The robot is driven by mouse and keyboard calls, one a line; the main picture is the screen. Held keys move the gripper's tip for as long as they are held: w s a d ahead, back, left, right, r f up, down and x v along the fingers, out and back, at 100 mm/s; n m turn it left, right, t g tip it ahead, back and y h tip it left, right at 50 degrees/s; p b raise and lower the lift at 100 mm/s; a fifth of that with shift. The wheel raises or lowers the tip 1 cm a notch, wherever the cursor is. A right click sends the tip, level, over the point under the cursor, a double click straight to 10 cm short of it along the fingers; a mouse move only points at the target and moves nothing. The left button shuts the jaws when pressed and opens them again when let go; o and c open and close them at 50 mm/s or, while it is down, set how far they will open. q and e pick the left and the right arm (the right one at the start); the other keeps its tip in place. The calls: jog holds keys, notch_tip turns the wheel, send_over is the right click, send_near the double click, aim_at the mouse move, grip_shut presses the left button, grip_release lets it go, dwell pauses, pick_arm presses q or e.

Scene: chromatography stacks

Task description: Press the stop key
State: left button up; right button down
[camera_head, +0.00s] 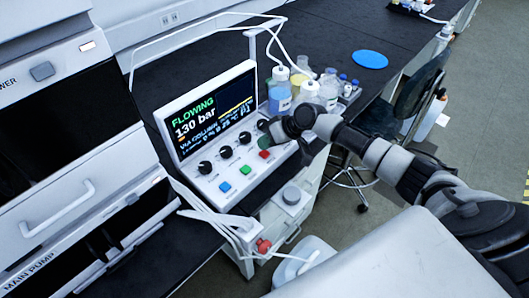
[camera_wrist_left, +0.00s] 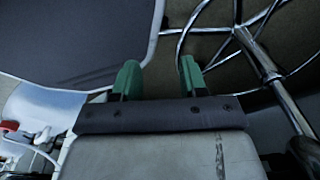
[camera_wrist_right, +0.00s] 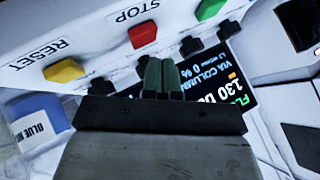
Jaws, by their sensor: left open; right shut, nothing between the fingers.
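The stop key is a red square key (camera_head: 264,154) on the sloped front of a white control unit (camera_head: 203,184). The right wrist view shows this red key (camera_wrist_right: 143,34) beside the printed word STOP. My right gripper (camera_wrist_right: 161,62) is shut and empty, its green fingertips close to the red key and the black knobs. I cannot tell whether they touch anything. In the head view the right gripper (camera_head: 264,127) is above and behind the red key. The unit's screen (camera_head: 208,112) reads FLOWING and 130 bar. My left gripper (camera_wrist_left: 160,74) is open and empty, seen only in its wrist view.
A green key (camera_head: 245,169) and a blue key (camera_head: 225,187) lie left of the red one. A yellow key (camera_wrist_right: 64,70) is by the word RESET. A chair base (camera_wrist_left: 262,60) is near my left gripper.

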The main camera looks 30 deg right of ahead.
aim_at(266, 152)
dwell(0.4)
jog(key=shift+f+b, duration=0.3)
jog(key=shift+f, duration=0.15)
jog(key=shift+f+b, duration=0.35)
jog(key=shift+f, duration=0.15)
dwell(0.6)
jog(key=shift+r, duration=0.15)
jog(key=shift+r+p, duration=0.8)
jog(key=shift+p, duration=0.05)
notch_tip(266, 152, up, 5)
jog(key=p, duration=0.4)
jog(key=shift+r, duration=0.1)
dwell(0.3)
